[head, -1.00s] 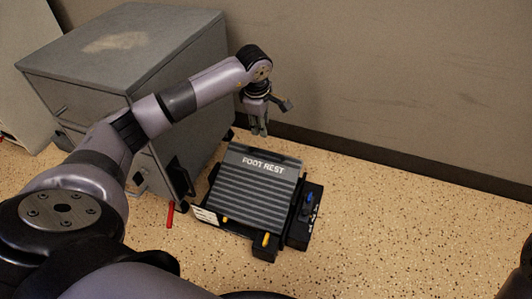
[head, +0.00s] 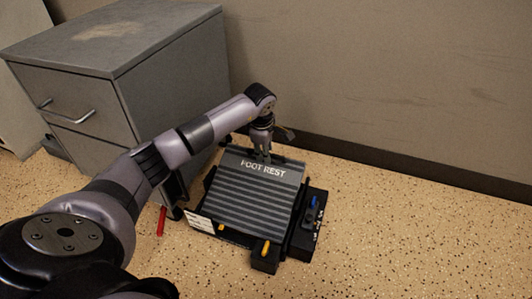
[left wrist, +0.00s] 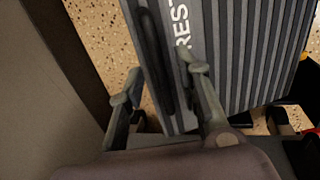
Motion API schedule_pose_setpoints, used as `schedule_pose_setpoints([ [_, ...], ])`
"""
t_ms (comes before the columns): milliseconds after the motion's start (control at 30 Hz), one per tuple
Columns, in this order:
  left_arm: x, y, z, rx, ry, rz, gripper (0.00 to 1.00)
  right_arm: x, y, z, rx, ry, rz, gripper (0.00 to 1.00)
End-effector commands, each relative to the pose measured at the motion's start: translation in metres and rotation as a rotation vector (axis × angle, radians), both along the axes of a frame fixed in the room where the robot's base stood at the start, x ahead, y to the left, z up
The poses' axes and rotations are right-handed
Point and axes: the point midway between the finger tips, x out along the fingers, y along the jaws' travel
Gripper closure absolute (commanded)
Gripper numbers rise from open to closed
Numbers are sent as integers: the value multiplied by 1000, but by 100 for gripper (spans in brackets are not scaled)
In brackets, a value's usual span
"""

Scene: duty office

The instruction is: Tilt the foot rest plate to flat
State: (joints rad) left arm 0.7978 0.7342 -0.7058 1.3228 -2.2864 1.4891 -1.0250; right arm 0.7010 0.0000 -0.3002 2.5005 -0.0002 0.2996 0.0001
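The foot rest has a dark grey ribbed plate (head: 255,200) marked "FOOT REST" along its far edge, seated on a black base. The plate's exact tilt is hard to judge from above. The plate (left wrist: 240,50) also fills the right of the left wrist view. My left gripper (head: 262,157) is at the plate's far edge, pointing down. In the left wrist view my left gripper (left wrist: 161,72) has its fingers spread, one over the plate near the lettering and one just outside the edge. Contact cannot be told. My right gripper is not in view.
A grey metal cabinet (head: 70,85) stands to the left, close to the arm. The wall (head: 390,80) with its dark baseboard runs behind the foot rest. A black box with a blue part (head: 308,218) and a yellow lever (head: 265,247) flank the plate. Speckled floor on the right is clear.

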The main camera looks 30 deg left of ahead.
Motion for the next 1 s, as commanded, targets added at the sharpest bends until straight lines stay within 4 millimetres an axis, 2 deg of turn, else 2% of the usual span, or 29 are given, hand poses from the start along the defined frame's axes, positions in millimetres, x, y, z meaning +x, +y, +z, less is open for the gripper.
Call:
schedule_pose_setpoints([
  [200,0,0,0,0,0,0,69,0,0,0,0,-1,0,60],
  [667,0,0,0,-1,0,0,100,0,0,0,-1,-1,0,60],
  [1000,0,0,0,0,0,0,100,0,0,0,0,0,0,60],
])
